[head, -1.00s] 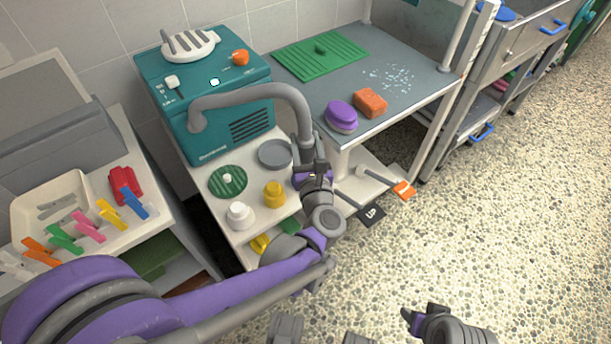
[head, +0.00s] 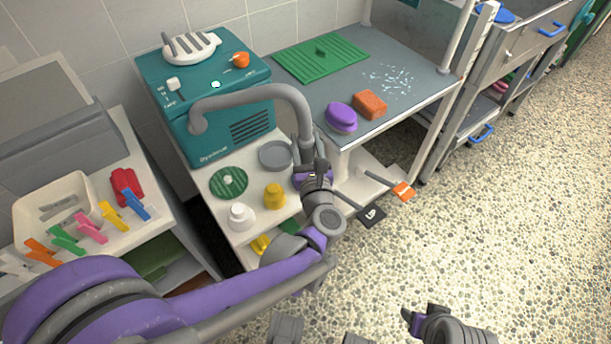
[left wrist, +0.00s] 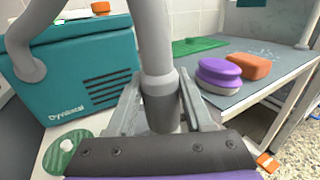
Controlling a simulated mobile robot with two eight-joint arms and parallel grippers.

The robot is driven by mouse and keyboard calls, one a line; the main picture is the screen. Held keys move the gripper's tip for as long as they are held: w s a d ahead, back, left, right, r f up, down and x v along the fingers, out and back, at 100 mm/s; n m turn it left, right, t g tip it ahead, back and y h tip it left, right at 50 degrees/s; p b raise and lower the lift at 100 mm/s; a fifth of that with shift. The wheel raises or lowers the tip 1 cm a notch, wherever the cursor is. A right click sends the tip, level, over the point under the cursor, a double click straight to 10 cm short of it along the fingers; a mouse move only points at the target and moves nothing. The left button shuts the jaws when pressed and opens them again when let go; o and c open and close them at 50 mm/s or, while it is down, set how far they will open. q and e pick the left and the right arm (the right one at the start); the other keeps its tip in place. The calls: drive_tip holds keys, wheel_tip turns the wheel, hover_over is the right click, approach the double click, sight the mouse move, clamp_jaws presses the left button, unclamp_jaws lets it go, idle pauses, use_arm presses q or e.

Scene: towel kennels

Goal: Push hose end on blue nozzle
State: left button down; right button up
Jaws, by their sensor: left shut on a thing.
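A grey hose (head: 255,91) arches out of the teal dryer (head: 210,115), and its free end points down. My left gripper (head: 313,167) is shut on the hose end, beside the dryer's white stand. I cannot make out a blue nozzle in either view. A yellow nozzle-like piece (head: 274,197) and a white one (head: 241,217) stand on the white stand. My right gripper (head: 423,316) is low at the bottom right, away from them.
A green round disc (head: 229,182) and a grey round dish (head: 275,155) lie on the stand. A purple brush (head: 341,117) and an orange sponge (head: 370,104) are on the grey table (head: 348,78). Coloured clips and a cream tray (head: 22,215) are at left. The floor at right is clear.

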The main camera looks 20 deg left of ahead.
use_arm(q)
wheel_tip(320, 180, up, 11)
drive_tip(key=p, duration=0.7)
drive_tip(key=shift+p, duration=0.4)
wheel_tip(320, 180, up, 9)
drive_tip(key=p, duration=0.7)
use_arm(e)
wheel_tip(320, 180, up, 18)
drive_tip(key=s, duration=0.1)
drive_tip(key=shift+f+t, duration=0.2)
drive_tip(key=shift+t, duration=0.1)
